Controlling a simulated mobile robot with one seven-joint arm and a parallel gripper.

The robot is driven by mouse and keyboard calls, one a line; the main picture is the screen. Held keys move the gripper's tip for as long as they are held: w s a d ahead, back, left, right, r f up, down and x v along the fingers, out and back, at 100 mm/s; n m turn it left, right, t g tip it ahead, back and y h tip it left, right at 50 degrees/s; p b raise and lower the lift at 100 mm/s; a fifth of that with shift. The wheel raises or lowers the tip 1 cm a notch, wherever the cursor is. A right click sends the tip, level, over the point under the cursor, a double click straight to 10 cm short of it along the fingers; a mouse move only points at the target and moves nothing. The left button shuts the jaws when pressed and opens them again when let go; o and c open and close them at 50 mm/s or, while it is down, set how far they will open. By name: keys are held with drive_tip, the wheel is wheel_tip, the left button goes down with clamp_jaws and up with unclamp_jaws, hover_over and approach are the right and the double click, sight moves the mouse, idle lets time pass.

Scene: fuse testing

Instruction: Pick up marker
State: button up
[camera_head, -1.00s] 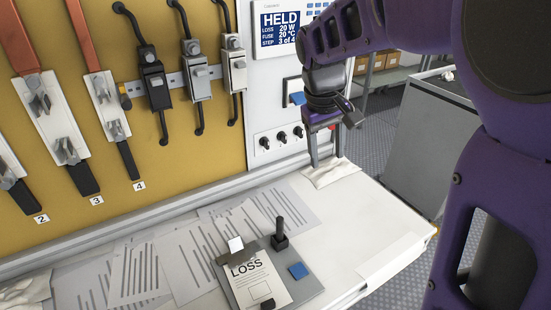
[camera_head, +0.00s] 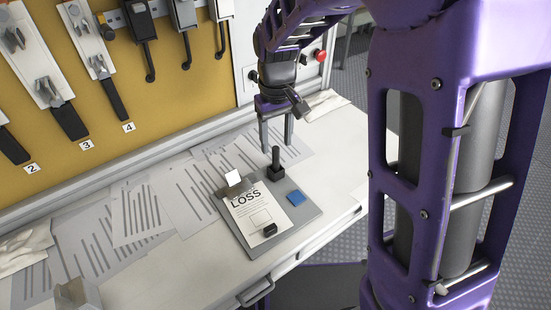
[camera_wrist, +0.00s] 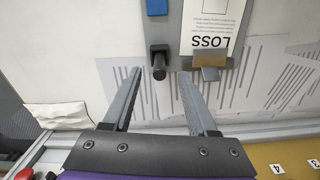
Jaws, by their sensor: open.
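The black marker (camera_head: 275,158) stands upright in a dark square holder at the top right corner of a grey clipboard (camera_head: 312,218) on the bench. It also shows in the wrist view (camera_wrist: 159,66), seen nearly end on, between the tips of my two fingers. My gripper (camera_head: 277,143) is open and empty, pointing down. In the head view its fingertips are just above and behind the marker's top. I see no contact with the marker.
Printed papers (camera_head: 135,215) lie on the bench to the left. A yellow panel (camera_head: 180,110) with switches rises behind.

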sight(276, 172)
drive_tip(key=shift+w+a+f+b, duration=0.1)
drive_tip(key=shift+f+b, duration=0.25)
drive_tip(key=shift+f, duration=1.4)
drive_tip(key=shift+w+f+b, duration=0.1)
drive_tip(key=shift+f+b, duration=0.2)
drive_tip(key=shift+f, duration=1.45)
clamp_jaws()
